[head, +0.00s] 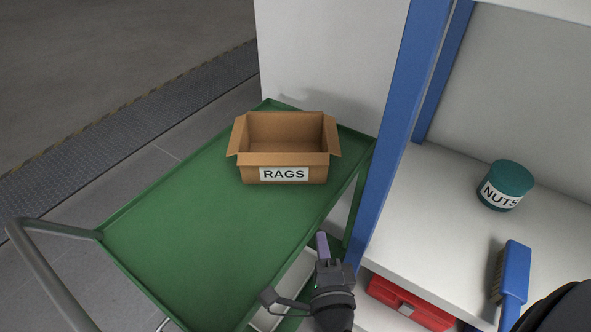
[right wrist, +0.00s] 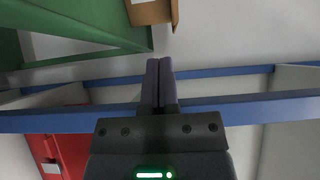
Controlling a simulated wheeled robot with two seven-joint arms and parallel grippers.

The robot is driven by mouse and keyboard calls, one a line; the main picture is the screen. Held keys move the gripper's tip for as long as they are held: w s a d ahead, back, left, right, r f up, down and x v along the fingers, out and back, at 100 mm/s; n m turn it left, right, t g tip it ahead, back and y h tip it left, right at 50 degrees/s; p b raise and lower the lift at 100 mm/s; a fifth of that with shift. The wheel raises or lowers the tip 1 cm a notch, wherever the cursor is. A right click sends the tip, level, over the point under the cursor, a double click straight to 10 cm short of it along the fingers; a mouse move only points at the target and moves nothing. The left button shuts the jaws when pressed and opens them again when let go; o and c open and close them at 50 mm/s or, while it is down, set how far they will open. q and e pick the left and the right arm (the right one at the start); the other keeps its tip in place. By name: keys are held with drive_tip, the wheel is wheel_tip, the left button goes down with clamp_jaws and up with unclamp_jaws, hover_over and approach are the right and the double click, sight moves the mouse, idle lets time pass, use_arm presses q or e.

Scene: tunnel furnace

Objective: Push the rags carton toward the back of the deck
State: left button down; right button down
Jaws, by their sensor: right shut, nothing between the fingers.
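The rags carton (head: 283,147) is an open brown cardboard box with flaps out and a white RAGS label facing me. It stands upright at the far end of the green deck (head: 190,230). My right gripper (head: 322,240) is shut and empty, near the deck's right edge, on the near side of the carton and apart from it. In the right wrist view its closed fingers (right wrist: 158,65) point toward the carton's corner (right wrist: 150,12), with a gap between. The carton's inside looks empty. My left gripper is not in view.
A blue shelf post (head: 400,130) stands close right of the deck and my right gripper. The white shelf (head: 440,220) holds a teal NUTS jar (head: 505,186) and a blue brush (head: 514,275). A red case (head: 410,303) lies below. The deck's near part is clear; a grey handle (head: 45,270) is at left.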

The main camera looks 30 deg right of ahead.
drive_tip(key=b+x, duration=0.2)
drive_tip(key=x, duration=1.2)
drive_tip(key=shift+w+d+f, duration=0.15)
drive_tip(key=shift+w, duration=0.2)
drive_tip(key=w, duration=0.1)
drive_tip(key=w+a+b, duration=0.1)
drive_tip(key=shift+w+a, duration=0.1)
drive_tip(key=shift+w, duration=0.15)
drive_tip(key=shift+w+a+b, duration=0.2)
drive_tip(key=shift+w+b, duration=0.1)
drive_tip(key=shift+w, duration=0.2)
drive_tip(key=shift+w+a, duration=0.1)
drive_tip(key=shift+w+a, duration=0.25)
drive_tip(key=shift+w, duration=0.35)
drive_tip(key=shift+w+a, duration=0.25)
drive_tip(key=shift+w, duration=0.3)
